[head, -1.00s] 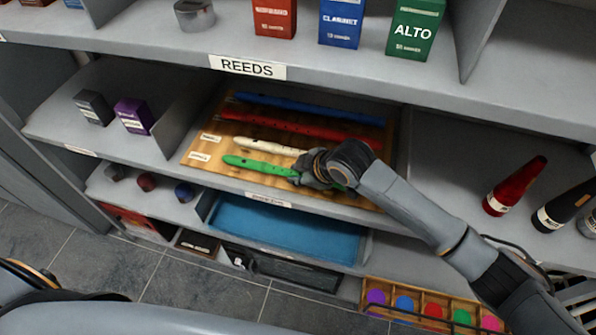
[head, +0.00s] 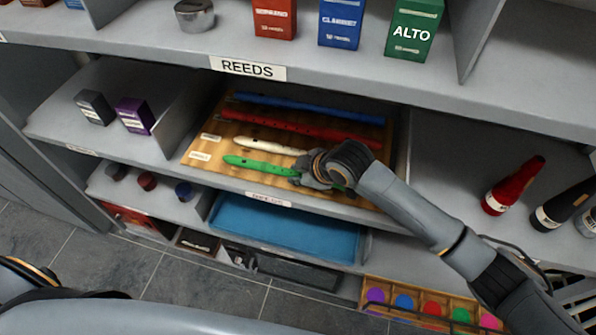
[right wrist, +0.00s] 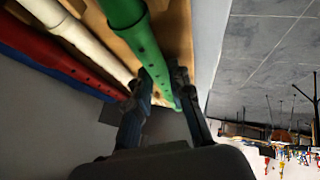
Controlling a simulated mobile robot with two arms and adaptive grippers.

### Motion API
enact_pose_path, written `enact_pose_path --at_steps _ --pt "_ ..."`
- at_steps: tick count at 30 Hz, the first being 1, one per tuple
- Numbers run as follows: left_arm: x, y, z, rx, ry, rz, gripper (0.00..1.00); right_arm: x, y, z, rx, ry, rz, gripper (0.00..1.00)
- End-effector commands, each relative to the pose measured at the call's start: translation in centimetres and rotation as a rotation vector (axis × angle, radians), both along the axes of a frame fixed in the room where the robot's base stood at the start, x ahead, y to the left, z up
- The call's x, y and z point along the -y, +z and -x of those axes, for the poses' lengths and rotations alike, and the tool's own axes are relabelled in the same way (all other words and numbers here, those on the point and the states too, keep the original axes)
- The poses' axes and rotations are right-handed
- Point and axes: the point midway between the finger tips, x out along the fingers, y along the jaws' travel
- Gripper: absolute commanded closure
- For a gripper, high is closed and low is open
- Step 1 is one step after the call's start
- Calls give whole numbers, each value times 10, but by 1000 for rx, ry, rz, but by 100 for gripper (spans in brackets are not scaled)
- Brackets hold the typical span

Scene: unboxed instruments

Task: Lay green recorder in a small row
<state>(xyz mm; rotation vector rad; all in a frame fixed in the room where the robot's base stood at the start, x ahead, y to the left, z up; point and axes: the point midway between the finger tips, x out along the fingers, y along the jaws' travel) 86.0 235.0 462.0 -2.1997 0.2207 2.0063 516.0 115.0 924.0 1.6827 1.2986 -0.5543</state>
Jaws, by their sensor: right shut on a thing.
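The green recorder (head: 258,165) lies along the front of a wooden board (head: 190,150) on the middle shelf, in front of a cream recorder (head: 268,146). My right gripper (head: 306,170) is shut on the green recorder near its right end. In the right wrist view the green recorder (right wrist: 150,55) runs between the two fingers of the gripper (right wrist: 160,95), beside the cream recorder (right wrist: 80,35). Behind the cream one lie a red recorder (head: 270,123) and a blue recorder (head: 300,107), roughly parallel. My gripper hides the right ends of the green and cream recorders. My left gripper is not in view.
A shelf above holds reed boxes (head: 340,22). A divider stands left of the board, with two small boxes (head: 134,115) beyond it. A blue tray (head: 285,228) sits on the shelf below.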

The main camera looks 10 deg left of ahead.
Motion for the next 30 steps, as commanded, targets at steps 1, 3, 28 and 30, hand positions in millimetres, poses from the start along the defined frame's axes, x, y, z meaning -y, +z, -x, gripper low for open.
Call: enact_pose_path --at_steps 1,3,28,30 --pt "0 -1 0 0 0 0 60 0 -3 0 -1 -1 1 100" --pt "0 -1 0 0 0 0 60 0 -4 1 -2 0 1 100" --pt "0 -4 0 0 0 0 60 4 -19 3 -13 -3 15 53" --pt "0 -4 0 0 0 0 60 4 -18 2 -11 -4 13 53"
